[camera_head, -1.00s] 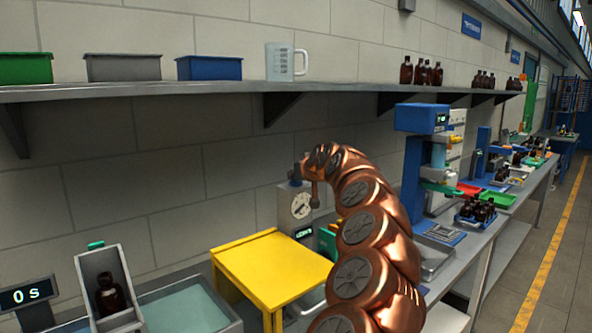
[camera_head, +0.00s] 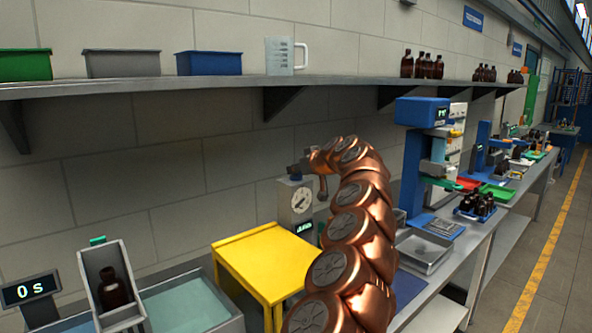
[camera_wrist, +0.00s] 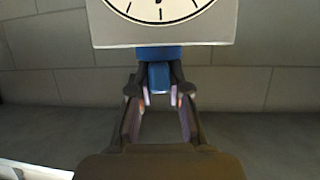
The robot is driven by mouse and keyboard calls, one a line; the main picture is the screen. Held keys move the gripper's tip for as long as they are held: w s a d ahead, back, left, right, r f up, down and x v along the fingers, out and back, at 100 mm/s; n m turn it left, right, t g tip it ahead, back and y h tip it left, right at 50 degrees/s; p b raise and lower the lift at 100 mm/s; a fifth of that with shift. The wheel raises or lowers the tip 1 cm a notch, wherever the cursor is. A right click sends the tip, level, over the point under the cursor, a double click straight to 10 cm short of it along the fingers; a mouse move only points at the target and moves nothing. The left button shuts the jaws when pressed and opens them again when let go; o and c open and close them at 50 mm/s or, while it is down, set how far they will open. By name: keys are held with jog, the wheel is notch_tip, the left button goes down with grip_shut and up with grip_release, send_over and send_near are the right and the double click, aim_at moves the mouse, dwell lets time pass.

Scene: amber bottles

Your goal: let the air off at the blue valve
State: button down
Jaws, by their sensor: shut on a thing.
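The gauge box (camera_head: 297,207) is grey with a round white dial and stands against the wall behind the yellow table. The blue valve (camera_head: 295,177) sits on top of this box. In the wrist view the blue valve (camera_wrist: 160,76) lies between my fingertips, with part of the dial face (camera_wrist: 160,10) above it. My gripper (camera_wrist: 160,92) is shut on the blue valve. In the head view my gripper (camera_head: 293,170) is small and seen from behind, at the top of the box. My copper arm covers what lies to the right of the box.
A yellow table (camera_head: 268,258) stands in front of the box. A grey shelf (camera_head: 200,88) with bins, a jug and bottles runs overhead. A bottle in a tilted holder (camera_head: 97,262) and a timer reading 0 s (camera_head: 30,291) are at the lower left.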

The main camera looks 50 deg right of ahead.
dwell(0.4)
jog(key=c, duration=1.1)
grip_release()
jog(key=shift+s, duration=0.1)
jog(key=shift+v, duration=5.85)
jog(key=shift+r, duration=0.1)
